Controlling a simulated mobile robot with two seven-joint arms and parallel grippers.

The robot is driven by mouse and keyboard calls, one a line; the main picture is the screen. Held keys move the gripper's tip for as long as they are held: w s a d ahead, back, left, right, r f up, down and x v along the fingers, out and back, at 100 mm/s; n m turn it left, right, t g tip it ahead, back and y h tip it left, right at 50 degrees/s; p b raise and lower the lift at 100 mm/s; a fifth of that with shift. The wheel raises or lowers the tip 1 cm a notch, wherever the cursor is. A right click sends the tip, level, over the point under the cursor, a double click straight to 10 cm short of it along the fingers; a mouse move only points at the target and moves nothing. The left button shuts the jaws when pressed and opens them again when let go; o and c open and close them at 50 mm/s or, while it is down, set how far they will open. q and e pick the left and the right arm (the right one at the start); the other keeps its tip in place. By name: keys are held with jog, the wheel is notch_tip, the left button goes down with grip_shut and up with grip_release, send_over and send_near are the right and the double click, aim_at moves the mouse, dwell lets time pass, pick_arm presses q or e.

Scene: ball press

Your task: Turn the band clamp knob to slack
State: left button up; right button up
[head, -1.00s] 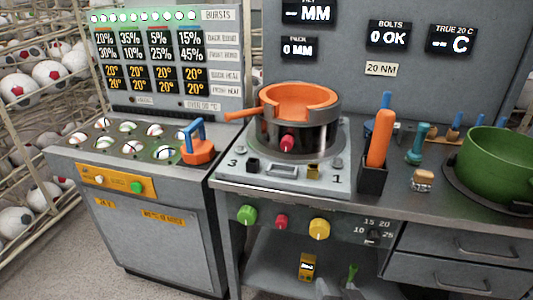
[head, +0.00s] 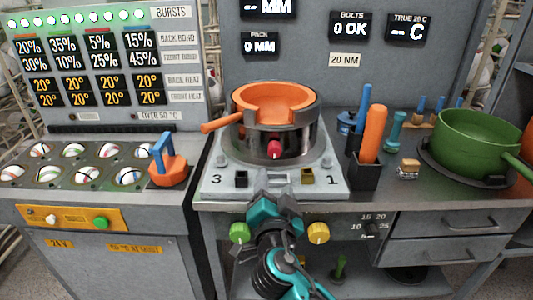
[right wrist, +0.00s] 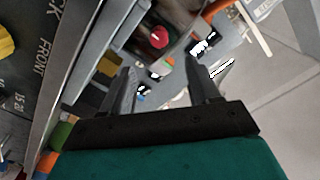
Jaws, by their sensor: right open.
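The press (head: 270,180) stands on the bench, with an orange open-sided ring (head: 272,97) on top. A metal band wraps the drum below it, with a red knob (head: 274,149) at the front, which I take for the band clamp knob. My right gripper (head: 275,188) is in front of and below this knob, apart from it, and hides part of the press base. In the right wrist view the jaws (right wrist: 165,85) are apart with nothing between them. A red knob (right wrist: 158,37) shows beyond them; I cannot tell which one. My left gripper is not in view.
An orange handle (head: 222,122) juts left from the ring. Green (head: 239,232) and yellow (head: 318,232) knobs are on the bench front. An orange-handled tool stands in a black holder (head: 364,175) at right, beside a green pot (head: 478,140).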

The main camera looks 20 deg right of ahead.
aim_at(274, 153)
jog(key=p+x, duration=0.2)
jog(key=x, duration=0.9)
jog(key=shift+d, duration=0.15)
jog(key=shift+w+d, duration=0.2)
jog(key=shift+w, duration=0.4)
jog(key=shift+c, duration=1.4)
jog(key=c, duration=0.8)
jog(key=shift+o, duration=0.2)
jog(key=shift+f, duration=0.1)
